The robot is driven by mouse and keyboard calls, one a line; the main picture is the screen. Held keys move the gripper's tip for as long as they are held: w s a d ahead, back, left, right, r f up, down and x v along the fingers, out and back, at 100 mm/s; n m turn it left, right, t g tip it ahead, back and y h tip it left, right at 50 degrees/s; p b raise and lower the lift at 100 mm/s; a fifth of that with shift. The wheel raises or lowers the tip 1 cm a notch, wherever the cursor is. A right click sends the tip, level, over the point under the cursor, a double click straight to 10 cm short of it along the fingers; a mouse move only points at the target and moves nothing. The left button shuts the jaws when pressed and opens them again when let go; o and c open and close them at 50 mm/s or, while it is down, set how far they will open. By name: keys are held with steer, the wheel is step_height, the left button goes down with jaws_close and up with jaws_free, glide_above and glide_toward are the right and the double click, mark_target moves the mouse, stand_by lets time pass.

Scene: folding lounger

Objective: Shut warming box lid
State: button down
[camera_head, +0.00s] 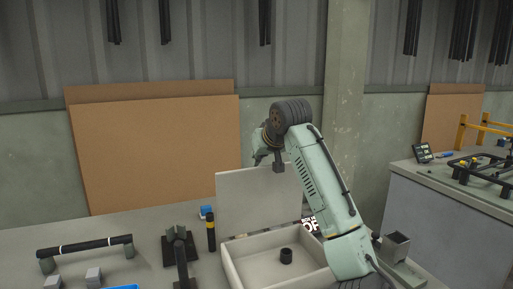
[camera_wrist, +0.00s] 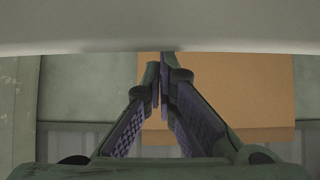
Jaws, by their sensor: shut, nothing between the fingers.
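The warming box (camera_head: 232,265) is a pale, open-topped box on the bench in the head view. Its flat pale lid (camera_head: 243,203) stands roughly upright at the box's back edge, so the box is open.
Brown boards (camera_head: 155,150) lean on the wall behind.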

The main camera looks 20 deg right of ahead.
steer(key=shift+s+f, duration=0.15)
steer(key=shift+s, duration=0.2)
steer(key=shift+s+a+f+b, duration=0.1)
steer(key=shift+b, duration=0.25)
steer(key=shift+s+a+t+b, duration=0.1)
steer(key=shift+s+t+b, duration=0.15)
steer(key=shift+t+b, duration=0.45)
steer(key=shift+s+b, duration=0.2)
steer(key=shift+b, duration=0.45)
